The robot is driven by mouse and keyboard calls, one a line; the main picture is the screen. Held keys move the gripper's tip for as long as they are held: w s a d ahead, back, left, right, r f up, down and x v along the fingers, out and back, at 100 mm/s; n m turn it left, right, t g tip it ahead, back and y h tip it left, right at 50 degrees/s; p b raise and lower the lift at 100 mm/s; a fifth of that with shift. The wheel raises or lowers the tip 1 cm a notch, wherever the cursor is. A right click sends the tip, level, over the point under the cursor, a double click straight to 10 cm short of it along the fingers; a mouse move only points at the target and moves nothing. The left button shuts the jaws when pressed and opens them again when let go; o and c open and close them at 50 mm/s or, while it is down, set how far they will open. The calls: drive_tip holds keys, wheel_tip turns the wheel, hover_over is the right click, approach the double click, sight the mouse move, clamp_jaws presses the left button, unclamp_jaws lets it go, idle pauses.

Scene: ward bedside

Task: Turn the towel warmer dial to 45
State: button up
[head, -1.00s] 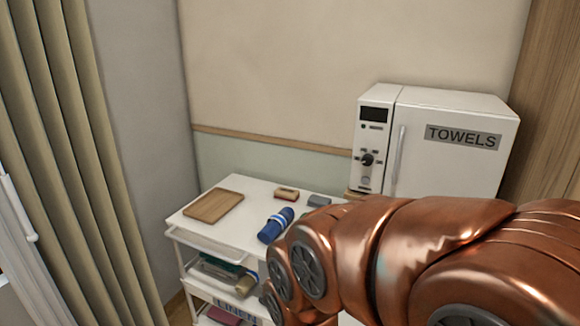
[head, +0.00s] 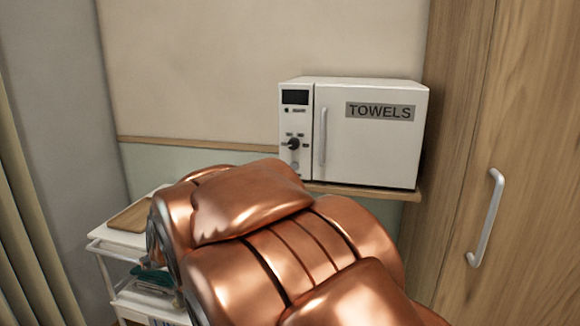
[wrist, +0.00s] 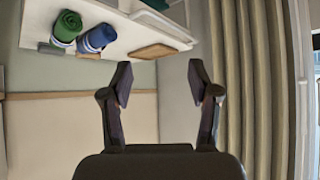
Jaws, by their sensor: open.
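The towel warmer (head: 365,140) is a white box marked TOWELS on a wooden shelf against the wall, in the head view. Its black dial (head: 293,144) sits on the narrow left panel, below a dark display (head: 295,97). The dial's markings are too small to read. My gripper (wrist: 160,85) shows in the wrist view with its two fingers spread apart and nothing between them. It is apart from the warmer, which is not in the wrist view. In the head view my arm hides the gripper and part of the shelf.
A white trolley (head: 101,237) with a wooden tray (head: 133,214) stands at the lower left. The wrist view shows a green rolled towel (wrist: 66,28) and a blue one (wrist: 97,38) on it. A wooden cabinet (head: 515,130) with a handle (head: 486,218) is at the right. A curtain (head: 28,230) hangs at left.

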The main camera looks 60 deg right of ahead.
drive_tip(key=w+d+r+m+t+h+b, duration=0.1)
drive_tip(key=w+d+m+t+h+b, duration=0.2)
drive_tip(key=d, duration=0.7)
drive_tip(key=m+g+h+b, duration=0.55)
drive_tip(key=h+b, duration=0.45)
drive_tip(key=h, duration=0.6)
approach(292, 146)
drive_tip(key=d+r, duration=0.1)
drive_tip(key=d, duration=0.1)
drive_tip(key=shift+m+t+y, duration=0.3)
drive_tip(key=shift+m+t, duration=0.05)
drive_tip(key=shift+m, duration=0.1)
drive_tip(key=shift+p+x, duration=0.5)
drive_tip(key=shift+x, duration=3)
drive_tip(key=shift+r, duration=0.1)
drive_tip(key=c, duration=1.2)
